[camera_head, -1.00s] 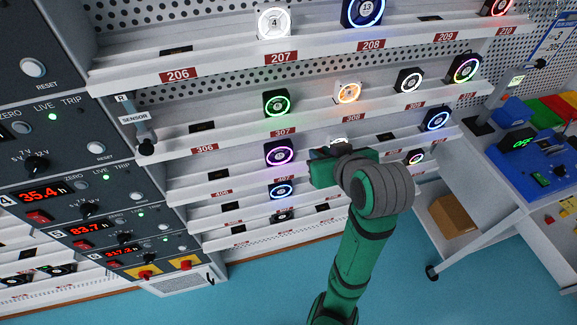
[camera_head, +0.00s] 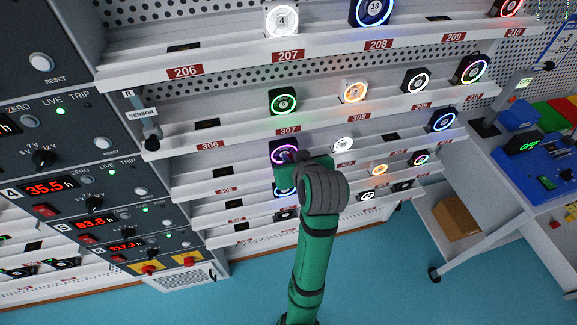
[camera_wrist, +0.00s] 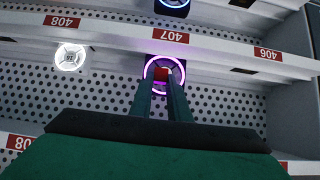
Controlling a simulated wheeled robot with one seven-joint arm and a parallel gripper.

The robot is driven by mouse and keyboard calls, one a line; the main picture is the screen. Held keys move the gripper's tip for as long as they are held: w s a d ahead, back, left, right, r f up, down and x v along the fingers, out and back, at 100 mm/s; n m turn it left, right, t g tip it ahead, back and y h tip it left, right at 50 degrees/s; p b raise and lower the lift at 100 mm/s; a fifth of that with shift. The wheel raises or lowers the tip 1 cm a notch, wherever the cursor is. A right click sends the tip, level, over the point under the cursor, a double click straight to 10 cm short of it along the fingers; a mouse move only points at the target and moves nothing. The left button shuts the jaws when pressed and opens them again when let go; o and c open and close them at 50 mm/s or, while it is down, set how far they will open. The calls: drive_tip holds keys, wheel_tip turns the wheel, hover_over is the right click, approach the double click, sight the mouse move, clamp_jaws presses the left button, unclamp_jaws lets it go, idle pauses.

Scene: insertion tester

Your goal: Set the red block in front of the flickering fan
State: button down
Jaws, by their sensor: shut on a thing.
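My gripper (camera_wrist: 160,88) is shut on the red block (camera_wrist: 161,71), a small piece showing between its fingertips in the wrist view. Behind the block is a fan with a purple ring (camera_wrist: 176,64), under label 407 (camera_wrist: 171,36). The block overlaps the ring's middle in that view; I cannot tell whether it touches the fan or the shelf. In the head view the purple-ring fan (camera_head: 283,149) is partly hidden by my gripper, and the block cannot be made out. Which fan flickers cannot be told from these frames.
A white-lit fan (camera_wrist: 70,57) stands beside the purple one. Fans with green (camera_head: 284,101) and orange (camera_head: 353,90) rings stand on the shelf above. Shelf lips (camera_head: 230,142) run across the rack. The floor in front is clear.

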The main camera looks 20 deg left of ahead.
drive_tip(key=shift+a+f, duration=0.25)
drive_tip(key=shift+f, duration=0.8)
drive_tip(key=shift+a+f, duration=0.25)
drive_tip(key=shift+f, duration=0.75)
drive_tip(key=shift+f, duration=0.1)
drive_tip(key=c, duration=1.7)
unclamp_jaws()
drive_tip(key=shift+o, duration=0.2)
